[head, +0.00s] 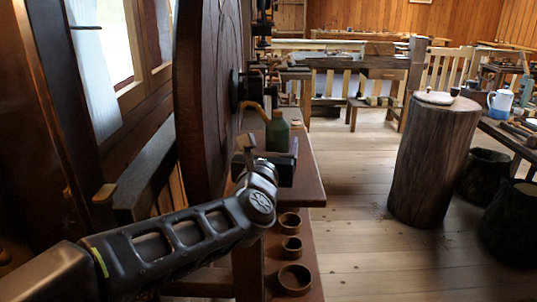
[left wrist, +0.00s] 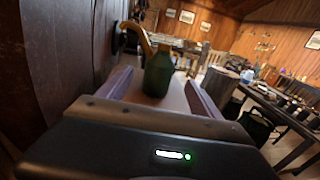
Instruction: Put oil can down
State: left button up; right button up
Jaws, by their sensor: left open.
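The oil can (head: 277,131) is a dark green bottle shape with a brownish spout bending to the left. It stands upright on a narrow wooden bench (head: 309,185) beside a large dark wheel. My left gripper (head: 265,150) is at the near side of the can, and its body hides the can's lower part in the head view. In the left wrist view the oil can (left wrist: 158,74) stands between the two spread fingers, with a gap visible on each side. The left gripper is open. My right gripper is not in view.
The large wooden wheel (head: 205,95) rises close on the left of the bench. Several small round wooden cups (head: 293,279) sit on the lower near surface. A tree-stump block (head: 433,160) stands to the right, with clear floor between.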

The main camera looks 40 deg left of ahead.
pick_arm(q)
jog(key=v, duration=0.4)
jog(key=shift+s+d, duration=0.2)
jog(key=shift+s, duration=0.1)
dwell(0.6)
